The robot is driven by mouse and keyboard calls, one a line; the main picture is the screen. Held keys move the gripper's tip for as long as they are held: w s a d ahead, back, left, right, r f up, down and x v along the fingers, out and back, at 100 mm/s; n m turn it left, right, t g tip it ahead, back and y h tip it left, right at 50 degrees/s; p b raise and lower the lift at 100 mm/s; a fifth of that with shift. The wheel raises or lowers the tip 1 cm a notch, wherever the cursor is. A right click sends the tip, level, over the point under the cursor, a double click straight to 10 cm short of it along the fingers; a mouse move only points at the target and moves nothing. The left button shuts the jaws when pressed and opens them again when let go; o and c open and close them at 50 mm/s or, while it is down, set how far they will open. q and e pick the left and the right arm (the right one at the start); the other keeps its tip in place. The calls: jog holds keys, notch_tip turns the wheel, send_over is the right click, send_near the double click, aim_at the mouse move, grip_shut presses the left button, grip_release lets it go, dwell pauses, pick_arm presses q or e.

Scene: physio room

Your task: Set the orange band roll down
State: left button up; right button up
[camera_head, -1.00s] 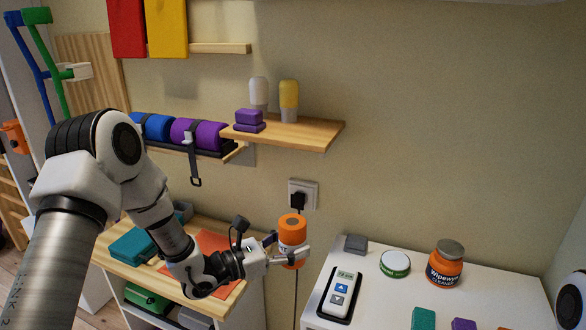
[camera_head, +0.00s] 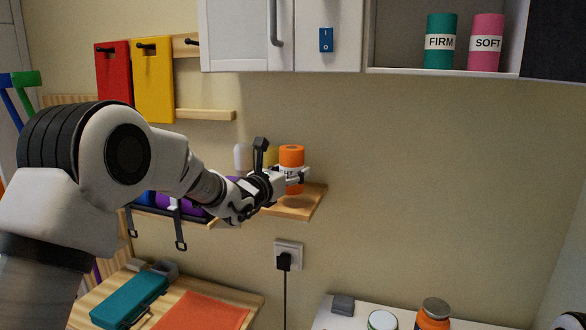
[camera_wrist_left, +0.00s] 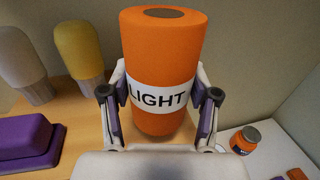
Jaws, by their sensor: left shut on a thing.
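The orange band roll (camera_head: 291,156) is upright between the fingers of my left gripper (camera_head: 297,177). In the left wrist view the orange band roll (camera_wrist_left: 163,50) has a white label reading LIGHT, and the fingers of my left gripper (camera_wrist_left: 160,105) close on it from both sides. The roll is over the small wooden wall shelf (camera_head: 312,200), near its right part. I cannot tell whether its base touches the shelf. My right gripper is not in view.
On the shelf, left of the roll, stand a white-topped item (camera_wrist_left: 22,62), a yellow-topped item (camera_wrist_left: 80,52) and purple blocks (camera_wrist_left: 28,140). A wall cabinet (camera_head: 280,40) holds a green FIRM roll (camera_head: 440,42) and a pink SOFT roll (camera_head: 486,42). A white surface (camera_head: 385,308) lies below right.

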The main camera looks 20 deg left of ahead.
pick_arm(q)
jog(key=shift+w+r+p, duration=0.2)
jog(key=shift+w+p, duration=0.1)
jog(key=shift+w, duration=0.6)
jog(key=shift+w+a+f, duration=0.1)
jog(key=shift+w+f, duration=0.15)
jog(key=shift+w, duration=0.05)
notch_tip(320, 180, down, 4)
jog(key=shift+r+p, duration=0.25)
jog(key=shift+p, duration=0.95)
jog(key=shift+f+b, duration=0.2)
jog(key=shift+b, duration=0.25)
jog(key=o, duration=1.4)
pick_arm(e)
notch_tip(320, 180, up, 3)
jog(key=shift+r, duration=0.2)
pick_arm(q)
jog(key=shift+r, duration=0.1)
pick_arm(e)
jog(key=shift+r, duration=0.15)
